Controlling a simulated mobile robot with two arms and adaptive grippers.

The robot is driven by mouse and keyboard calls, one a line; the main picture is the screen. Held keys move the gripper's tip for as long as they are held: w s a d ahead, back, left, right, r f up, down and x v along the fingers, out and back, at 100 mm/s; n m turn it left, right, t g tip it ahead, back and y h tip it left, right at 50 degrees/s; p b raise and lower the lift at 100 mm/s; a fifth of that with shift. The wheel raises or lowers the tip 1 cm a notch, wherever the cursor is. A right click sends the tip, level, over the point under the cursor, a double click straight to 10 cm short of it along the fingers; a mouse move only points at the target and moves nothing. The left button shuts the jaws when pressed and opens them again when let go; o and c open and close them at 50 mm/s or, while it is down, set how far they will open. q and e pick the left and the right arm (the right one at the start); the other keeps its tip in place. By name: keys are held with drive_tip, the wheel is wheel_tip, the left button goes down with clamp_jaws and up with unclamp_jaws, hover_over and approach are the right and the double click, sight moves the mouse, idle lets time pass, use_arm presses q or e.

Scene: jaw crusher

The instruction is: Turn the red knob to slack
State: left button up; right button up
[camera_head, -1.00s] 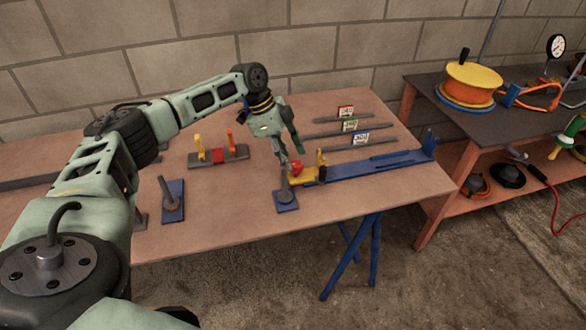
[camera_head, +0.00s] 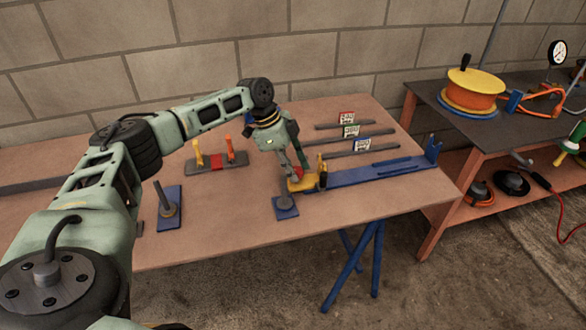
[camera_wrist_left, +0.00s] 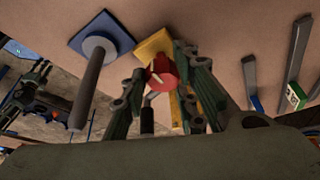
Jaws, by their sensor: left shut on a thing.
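The red knob (camera_wrist_left: 161,74) sits on the yellow block (camera_wrist_left: 154,46) and carries a pale pointer line, seen in the left wrist view. The same yellow block (camera_head: 303,184) shows in the head view at the left end of a long blue rail (camera_head: 372,170). My left gripper (camera_head: 299,174) reaches down over the block. In the left wrist view its fingers (camera_wrist_left: 163,78) stand on both sides of the knob and are shut on it. In the head view the fingers mostly hide the knob.
A grey post on a blue plate (camera_head: 285,207) stands close to the yellow block. Another post (camera_head: 168,203) stands further left. Grey bars with labels (camera_head: 350,132) lie at the back right.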

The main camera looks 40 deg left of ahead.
use_arm(q)
drive_tip(key=shift+s+f, duration=0.1)
drive_tip(key=shift+s, duration=0.05)
drive_tip(key=shift+c, duration=1.3)
drive_tip(key=shift+s+d+p, duration=0.1)
drive_tip(key=shift+p, duration=0.4)
drive_tip(key=n+t+y+p, duration=0.1)
drive_tip(key=n+p, duration=0.3)
drive_tip(key=p, duration=0.2)
drive_tip(key=d+n+y+p, duration=0.1)
drive_tip(key=n+p, duration=0.4)
drive_tip(key=p, duration=0.2)
drive_tip(key=n+t+y+p, duration=0.1)
drive_tip(key=n+y+p, duration=0.1)
drive_tip(key=n+p, duration=0.2)
drive_tip(key=shift+s+d+n+t+p, duration=0.1)
drive_tip(key=shift+d+n+t+p, duration=0.25)
drive_tip(key=shift+p, duration=1)
drive_tip(key=n+y+p, duration=0.1)
drive_tip(key=n+p, duration=0.1)
drive_tip(key=shift+n, duration=0.35)
drive_tip(key=shift+d+f+n+y+p, duration=0.15)
drive_tip(key=shift+n+y+p, duration=0.3)
drive_tip(key=shift+n, duration=0.25)
drive_tip(key=o, duration=1)
drive_tip(key=shift+w, duration=0.2)
